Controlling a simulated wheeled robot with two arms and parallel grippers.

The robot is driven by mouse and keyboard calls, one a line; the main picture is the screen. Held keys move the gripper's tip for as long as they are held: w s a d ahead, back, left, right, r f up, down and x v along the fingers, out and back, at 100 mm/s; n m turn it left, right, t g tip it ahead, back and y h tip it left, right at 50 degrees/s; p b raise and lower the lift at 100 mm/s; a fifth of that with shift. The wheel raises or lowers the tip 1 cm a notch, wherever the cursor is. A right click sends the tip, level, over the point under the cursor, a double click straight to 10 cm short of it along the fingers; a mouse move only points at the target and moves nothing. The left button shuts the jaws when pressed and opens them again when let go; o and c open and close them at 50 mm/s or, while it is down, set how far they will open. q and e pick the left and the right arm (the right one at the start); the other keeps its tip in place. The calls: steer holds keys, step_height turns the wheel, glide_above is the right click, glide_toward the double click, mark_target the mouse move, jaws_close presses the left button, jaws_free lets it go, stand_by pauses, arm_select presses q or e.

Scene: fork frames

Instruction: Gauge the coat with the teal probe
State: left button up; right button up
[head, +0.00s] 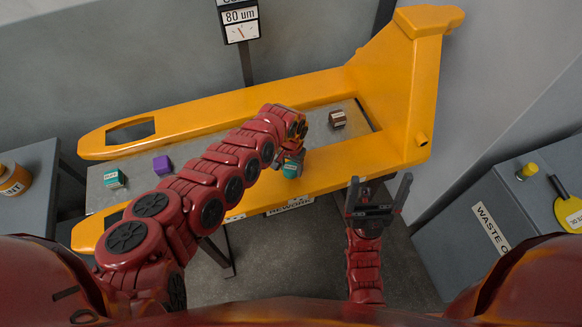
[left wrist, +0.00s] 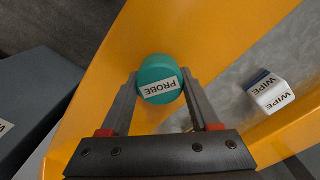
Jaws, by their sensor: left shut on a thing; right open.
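The teal probe (head: 292,168) is in my left gripper (head: 291,152), over the near yellow fork in the head view. In the left wrist view the probe (left wrist: 160,80), labelled PROBE, sits between the two fingers of my left gripper (left wrist: 160,92), which is shut on it. Yellow paint lies behind it; I cannot tell whether the probe touches it. The coated yellow fork frame (head: 409,85) spans the head view. A gauge display (head: 240,22) reading 80 um stands behind it. My right gripper (head: 377,205) is open and empty, in front of the near fork.
A grey bench (head: 130,200) between the forks carries a teal block (head: 115,178), a purple block (head: 162,165) and a brownish block (head: 337,119). A block labelled WIPE (left wrist: 271,92) shows in the left wrist view. A grey waste cabinet (head: 465,245) stands right; an orange jar (head: 14,179) left.

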arm_select(q)
steer(key=shift+f+b, duration=0.35)
steer(key=shift+f, duration=0.2)
stand_by(1.0)
steer(key=shift+r, duration=0.15)
step_height(320, 180, up, 2)
steer(key=shift+p, duration=1.15)
step_height(320, 180, up, 5)
steer(key=p, duration=0.4)
steer(key=shift+p, duration=0.3)
stand_by(0.3)
